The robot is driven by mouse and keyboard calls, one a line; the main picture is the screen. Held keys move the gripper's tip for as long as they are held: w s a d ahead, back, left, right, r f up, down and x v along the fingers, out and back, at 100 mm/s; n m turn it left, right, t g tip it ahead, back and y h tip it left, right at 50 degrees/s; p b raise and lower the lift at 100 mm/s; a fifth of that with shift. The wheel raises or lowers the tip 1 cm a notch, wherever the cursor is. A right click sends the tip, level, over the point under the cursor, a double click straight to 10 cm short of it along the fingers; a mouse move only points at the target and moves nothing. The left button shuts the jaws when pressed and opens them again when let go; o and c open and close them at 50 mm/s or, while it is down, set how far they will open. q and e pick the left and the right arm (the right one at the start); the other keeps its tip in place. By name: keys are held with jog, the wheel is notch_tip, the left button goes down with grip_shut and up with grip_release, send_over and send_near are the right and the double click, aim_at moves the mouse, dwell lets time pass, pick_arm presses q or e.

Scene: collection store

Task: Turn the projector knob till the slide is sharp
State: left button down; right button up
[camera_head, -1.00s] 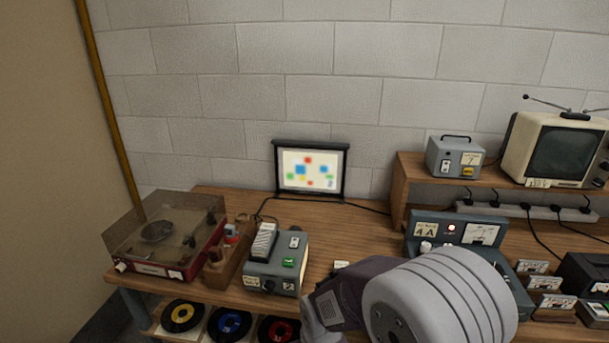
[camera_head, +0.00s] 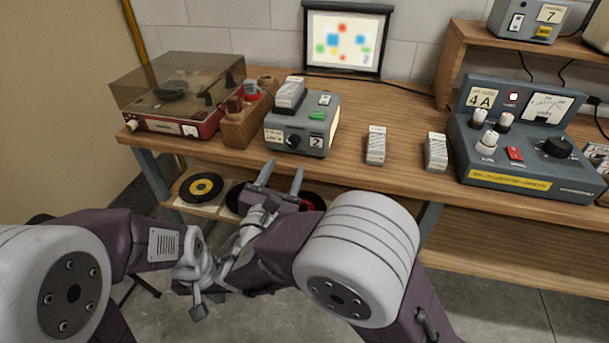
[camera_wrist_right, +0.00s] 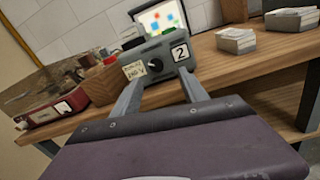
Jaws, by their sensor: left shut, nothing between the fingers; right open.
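The projector (camera_head: 315,130) is a grey box on the bench with slides in its top, a green button and a "2" label. Its dark knob (camera_head: 296,141) is on the front; it also shows in the right wrist view (camera_wrist_right: 155,66). The screen (camera_head: 341,41) by the wall shows coloured patches with soft, blurred edges. My right gripper (camera_head: 281,172) is open and empty in front of and below the projector; in the right wrist view its fingers (camera_wrist_right: 159,84) point towards the knob, apart from it. My left gripper (camera_head: 199,308) is shut, low at the left, partly hidden among the arm links.
A red record player (camera_head: 178,120) and a wooden box (camera_head: 245,125) stand left of the projector. Two slide stacks (camera_head: 375,146) and a control console (camera_head: 525,150) are to the right. The bench's front edge (camera_head: 350,180) lies beyond my right gripper.

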aim_at(293, 145)
jog(key=x, duration=0.8)
jog(key=shift+w+a+f+b, duration=0.15)
jog(key=shift+w+a+b, duration=0.1)
jog(key=shift+w+b, duration=0.1)
